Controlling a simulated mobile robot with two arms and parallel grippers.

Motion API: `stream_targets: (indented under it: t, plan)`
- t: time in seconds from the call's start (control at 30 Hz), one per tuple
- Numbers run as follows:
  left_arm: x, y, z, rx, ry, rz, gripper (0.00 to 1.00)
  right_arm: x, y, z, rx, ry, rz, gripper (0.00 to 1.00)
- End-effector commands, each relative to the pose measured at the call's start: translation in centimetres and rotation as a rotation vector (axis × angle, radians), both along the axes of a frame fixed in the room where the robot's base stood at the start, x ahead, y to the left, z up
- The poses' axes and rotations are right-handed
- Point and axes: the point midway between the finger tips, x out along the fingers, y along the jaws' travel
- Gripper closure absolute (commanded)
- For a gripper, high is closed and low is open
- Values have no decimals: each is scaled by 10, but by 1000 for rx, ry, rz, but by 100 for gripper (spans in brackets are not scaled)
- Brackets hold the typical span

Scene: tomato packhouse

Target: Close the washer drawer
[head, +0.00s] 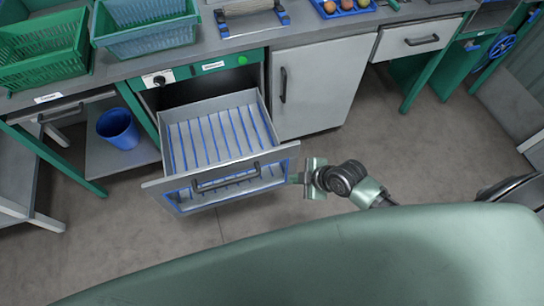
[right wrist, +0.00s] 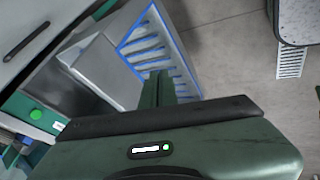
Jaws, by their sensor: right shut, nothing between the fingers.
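The washer drawer (head: 272,156) is pulled well out from under the counter. It is a grey tray with blue lines across its floor and a dark bar handle on its front panel. My right gripper (head: 298,178) is at the right end of that front panel, on its outer side. It is shut with nothing in it; I cannot tell whether it touches the panel. In the right wrist view, my shut green fingers (right wrist: 156,88) overlap the blue-and-grey slatted part of the drawer (right wrist: 150,42). My left gripper is not in view.
A closed grey cabinet door (head: 318,88) is right of the drawer opening. A panel with a black knob and green button (head: 242,60) is above it. A blue bucket (head: 117,128) stands on a low shelf at left. Green crates (head: 45,45) sit on the counter. Floor is clear at right.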

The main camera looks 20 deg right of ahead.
Motion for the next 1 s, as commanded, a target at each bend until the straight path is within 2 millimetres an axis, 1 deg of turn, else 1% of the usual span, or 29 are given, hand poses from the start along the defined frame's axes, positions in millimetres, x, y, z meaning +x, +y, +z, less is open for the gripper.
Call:
stream_targets:
  t: [0.03, 0.1, 0.17, 0.23, 0.33, 0.43, 0.8, 0.9, 1.0]
  plan:
    - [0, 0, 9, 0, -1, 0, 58, 1, 9, 27, -3, -25, 58, 100]
    - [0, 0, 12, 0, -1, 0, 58, 1, 16, 43, -7, -46, 115, 100]
    - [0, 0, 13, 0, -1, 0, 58, 1, 21, 50, -9, -56, 142, 100]
    - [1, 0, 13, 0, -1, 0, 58, 2, 24, 51, -9, -60, 154, 100]
    - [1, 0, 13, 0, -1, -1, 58, 7, 28, 43, -8, -60, 153, 100]
    - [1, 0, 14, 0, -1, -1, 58, 15, 35, 31, -5, -61, 151, 100]
    - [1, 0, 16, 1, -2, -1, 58, 49, 61, -27, -7, -61, 150, 100]
    - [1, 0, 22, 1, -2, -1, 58, 66, 60, -25, -9, -64, 149, 100]
    - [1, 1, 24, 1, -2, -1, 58, 78, 60, -26, -8, -63, 149, 100]
